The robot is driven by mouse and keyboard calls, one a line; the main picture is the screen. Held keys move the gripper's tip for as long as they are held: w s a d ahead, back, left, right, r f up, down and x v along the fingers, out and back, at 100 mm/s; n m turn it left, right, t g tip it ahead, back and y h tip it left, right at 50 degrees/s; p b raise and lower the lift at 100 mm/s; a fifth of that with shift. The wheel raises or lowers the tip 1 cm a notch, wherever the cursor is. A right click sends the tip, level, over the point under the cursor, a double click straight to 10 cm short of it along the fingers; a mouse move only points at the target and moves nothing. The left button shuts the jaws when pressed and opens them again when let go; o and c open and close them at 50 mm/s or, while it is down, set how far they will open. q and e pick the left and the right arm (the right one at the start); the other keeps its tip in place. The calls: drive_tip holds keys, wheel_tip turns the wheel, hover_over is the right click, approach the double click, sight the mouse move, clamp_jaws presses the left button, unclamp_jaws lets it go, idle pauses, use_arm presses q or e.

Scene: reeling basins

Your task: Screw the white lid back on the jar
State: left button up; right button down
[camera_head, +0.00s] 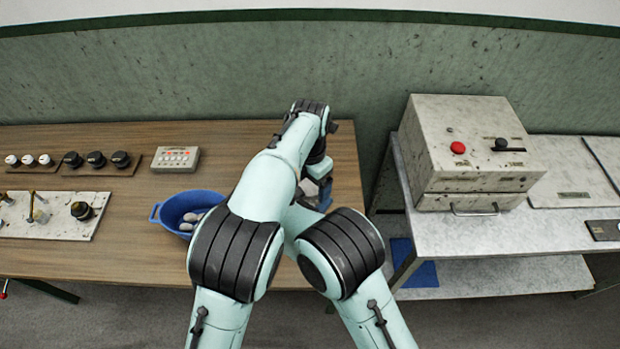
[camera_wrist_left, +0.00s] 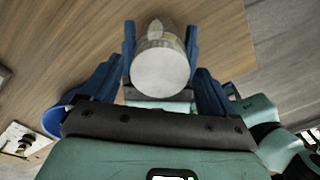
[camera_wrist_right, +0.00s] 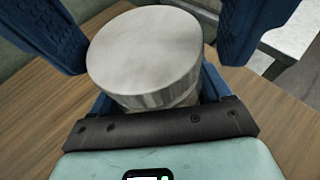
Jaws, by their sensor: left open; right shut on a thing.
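The pale grey-white round lid (camera_wrist_left: 160,70) sits on top of the jar (camera_wrist_left: 157,28) in the left wrist view. It also fills the middle of the right wrist view (camera_wrist_right: 145,45), with a little of the jar showing below its rim. I cannot tell how tightly it is threaded. My right gripper (camera_wrist_left: 160,30) is shut on the jar, its blue fingers on either side of the body below the lid. My left gripper (camera_wrist_left: 160,66) is open, its fingers spread apart on both sides of the lid. In the head view my arms hide most of the jar.
A blue basin (camera_head: 172,211) with pale things in it stands left of my arms on the wooden table (camera_head: 120,240). A button box (camera_head: 176,158) and several dark knobs lie farther left. A speckled machine (camera_head: 470,150) stands on the right bench, beyond a gap.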

use_arm(q)
drive_tip(key=c, duration=1.1)
drive_tip(key=m, duration=0.3)
drive_tip(key=o, duration=1.2)
drive_tip(key=shift+c, duration=0.2)
drive_tip(key=shift+r, duration=2.25)
drive_tip(key=shift+c, duration=0.3)
